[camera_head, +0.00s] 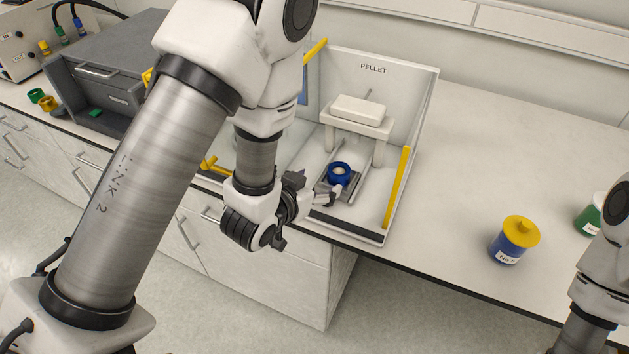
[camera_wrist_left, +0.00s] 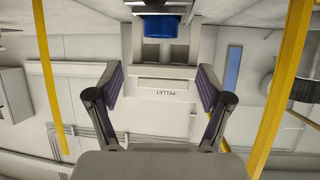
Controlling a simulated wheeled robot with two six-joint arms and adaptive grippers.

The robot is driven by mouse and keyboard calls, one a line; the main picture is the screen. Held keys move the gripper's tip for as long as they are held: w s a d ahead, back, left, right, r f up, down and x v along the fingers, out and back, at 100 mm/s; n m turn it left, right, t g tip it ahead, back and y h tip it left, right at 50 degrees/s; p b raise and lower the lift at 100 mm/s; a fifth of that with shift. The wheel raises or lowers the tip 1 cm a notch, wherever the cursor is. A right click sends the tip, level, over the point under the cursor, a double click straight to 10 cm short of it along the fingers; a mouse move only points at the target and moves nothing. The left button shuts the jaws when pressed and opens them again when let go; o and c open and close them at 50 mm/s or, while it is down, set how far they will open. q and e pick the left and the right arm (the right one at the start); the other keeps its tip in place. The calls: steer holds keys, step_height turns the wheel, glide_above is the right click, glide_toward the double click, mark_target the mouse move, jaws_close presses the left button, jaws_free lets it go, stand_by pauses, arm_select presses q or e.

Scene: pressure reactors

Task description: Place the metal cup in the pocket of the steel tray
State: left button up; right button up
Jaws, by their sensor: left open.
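A small blue ring-shaped piece (camera_head: 339,174) with a pale round middle sits on a steel tray (camera_head: 354,185) inside the white box marked PELLET. I cannot tell if the pale middle is the metal cup, and the tray's pocket cannot be made out. The blue piece (camera_wrist_left: 166,27) also shows at the top of the left wrist view, beyond the fingers. My left gripper (camera_head: 331,194) is open, low at the front of the box, close by the blue piece. In the left wrist view its two fingers (camera_wrist_left: 160,88) are spread with nothing between them. My right gripper is out of view.
The white box (camera_head: 421,110) has yellow posts at its front and a white press-like stand (camera_head: 360,113) behind the tray. A blue jar with a yellow lid (camera_head: 514,240) and a green jar (camera_head: 590,218) stand at right. The counter between box and jars is clear.

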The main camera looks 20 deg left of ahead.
arm_select(q)
steer(key=shift+s+a+r, duration=0.1)
steer(key=shift+s+r, duration=0.15)
steer(key=shift+s, duration=0.1)
steer(key=s+a+f+n+g+y, duration=0.1)
steer(key=s+a+f+g, duration=0.2)
steer(key=f, duration=0.4)
steer(key=s+f+g+y, duration=0.1)
steer(key=s+f+g, duration=0.1)
steer(key=s+f, duration=0.4)
steer(key=s+a+f+g, duration=0.1)
steer(key=s+f+g, duration=0.2)
steer(key=s+f, duration=0.2)
steer(key=s+a+f+n+g, duration=0.1)
steer(key=s+f+g, duration=0.3)
steer(key=s, duration=0.6)
step_height(320, 180, down, 2)
steer(key=shift+s+a+f+g, duration=0.1)
steer(key=shift+s+a+g, duration=0.2)
steer(key=shift+s, duration=0.05)
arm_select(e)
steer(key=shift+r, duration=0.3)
arm_select(q)
steer(key=shift+w, duration=0.1)
